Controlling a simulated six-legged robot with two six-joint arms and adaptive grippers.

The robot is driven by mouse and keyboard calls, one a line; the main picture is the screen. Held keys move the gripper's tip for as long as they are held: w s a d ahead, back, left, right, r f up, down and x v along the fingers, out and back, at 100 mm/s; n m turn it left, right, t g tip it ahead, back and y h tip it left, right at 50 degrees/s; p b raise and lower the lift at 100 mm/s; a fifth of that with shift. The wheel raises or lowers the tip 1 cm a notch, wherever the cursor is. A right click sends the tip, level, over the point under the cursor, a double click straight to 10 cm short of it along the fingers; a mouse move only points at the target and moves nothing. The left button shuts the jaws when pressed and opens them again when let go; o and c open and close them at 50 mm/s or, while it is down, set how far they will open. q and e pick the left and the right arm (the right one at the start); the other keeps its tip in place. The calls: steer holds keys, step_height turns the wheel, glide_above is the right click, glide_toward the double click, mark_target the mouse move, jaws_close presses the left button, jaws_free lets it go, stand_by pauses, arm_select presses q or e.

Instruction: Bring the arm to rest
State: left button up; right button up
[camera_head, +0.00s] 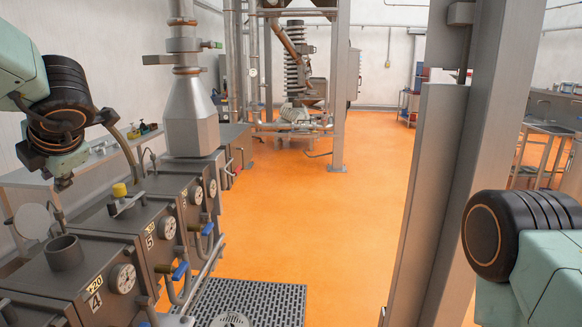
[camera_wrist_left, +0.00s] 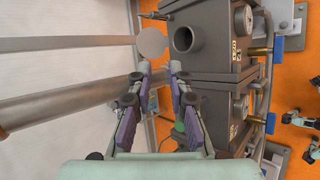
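My left arm comes in from the left in the head view, with a pale green link and a black ribbed joint. My left gripper (camera_head: 63,182) hangs at its lower end, seen small and partly hidden by the arm. In the left wrist view, the left gripper (camera_wrist_left: 159,70) has two fingers with purple pads, apart and with nothing held between them. My right arm (camera_head: 535,250) shows at the right edge of the head view as a black ribbed joint and a green link. Its gripper is out of view.
Grey machine boxes with gauges (camera_head: 123,278) and blue-handled valves stand at lower left. A grey metal post (camera_head: 455,180) stands before my right arm. Orange floor (camera_head: 290,190) lies clear between.

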arm_select(q)
steer(key=s+d+f+m+t+h+b, duration=0.15)
steer(key=d+f+m+b, duration=0.35)
steer(key=f+m, duration=0.95)
steer(key=d+f+m+t+h+b, duration=0.15)
steer(key=d+f+m+b, duration=0.25)
steer(key=f+m, duration=1.05)
steer(key=s+d+f+m+g+h+b, duration=0.1)
steer(key=s+d+f+g+b, duration=0.2)
steer(key=s+f, duration=0.8)
steer(key=s+d+f+g+h+b, duration=0.2)
steer(key=s+f+b, duration=0.4)
steer(key=s+f, duration=0.4)
steer(key=s+d+f+m+g+h+b, duration=0.1)
steer(key=s+d+f+g+h+b, duration=0.1)
steer(key=s+f, duration=0.9)
step_height(320, 180, down, 9)
steer(key=shift+s+d+r+m+g+b, duration=0.1)
steer(key=shift+s+d+m+g+b, duration=0.2)
steer(key=shift+d+g+b, duration=0.7)
